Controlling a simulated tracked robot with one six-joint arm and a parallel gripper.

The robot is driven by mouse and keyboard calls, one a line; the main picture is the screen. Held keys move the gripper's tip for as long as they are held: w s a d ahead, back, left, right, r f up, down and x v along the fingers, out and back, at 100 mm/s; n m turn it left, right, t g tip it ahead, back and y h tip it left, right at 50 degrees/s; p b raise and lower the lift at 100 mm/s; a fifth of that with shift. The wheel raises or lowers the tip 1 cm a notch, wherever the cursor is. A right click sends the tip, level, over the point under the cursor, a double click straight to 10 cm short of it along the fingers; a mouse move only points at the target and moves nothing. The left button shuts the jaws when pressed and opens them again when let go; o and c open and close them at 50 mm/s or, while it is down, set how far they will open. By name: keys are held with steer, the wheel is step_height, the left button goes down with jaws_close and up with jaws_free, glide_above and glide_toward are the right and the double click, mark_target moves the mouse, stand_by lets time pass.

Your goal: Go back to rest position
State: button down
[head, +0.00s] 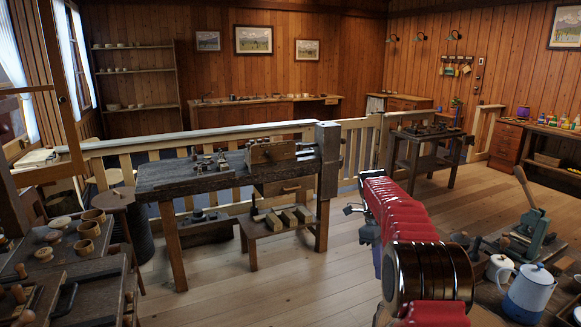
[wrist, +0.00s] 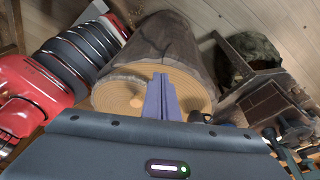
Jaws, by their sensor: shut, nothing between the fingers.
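My arm shows in the head view as a red ribbed sleeve with dark shiny rings at its lower end, right of the middle. My gripper (head: 352,209) is small there, at the left of the sleeve, over open plank floor and right of the workbench. In the wrist view my gripper (wrist: 161,98) has its two bluish-grey fingers together, with nothing seen between them. Behind the fingers is a large log (wrist: 165,45) with a pale ringed end; I cannot tell whether they touch it.
A heavy workbench (head: 165,178) stands left of my arm. A side bench (head: 60,255) with turned pieces is at near left. A blue-lidded white pot (head: 528,293) and a lever press (head: 533,232) stand at right. Plank floor (head: 235,285) lies clear in the middle.

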steer(key=s+a+r+n+t, duration=0.2)
steer(key=s+n, duration=0.6)
steer(key=s, duration=0.5)
steer(key=s+a+r+n+t+y, duration=0.1)
steer(key=s+a+r+n+t, duration=0.2)
steer(key=s+n, duration=0.6)
steer(key=s+a+r+n+t, duration=0.3)
steer(key=s+n, duration=0.6)
steer(key=s, duration=0.8)
steer(key=shift+a+r+y, duration=0.3)
steer(key=shift+a+r, duration=0.8)
steer(key=shift+a, duration=0.2)
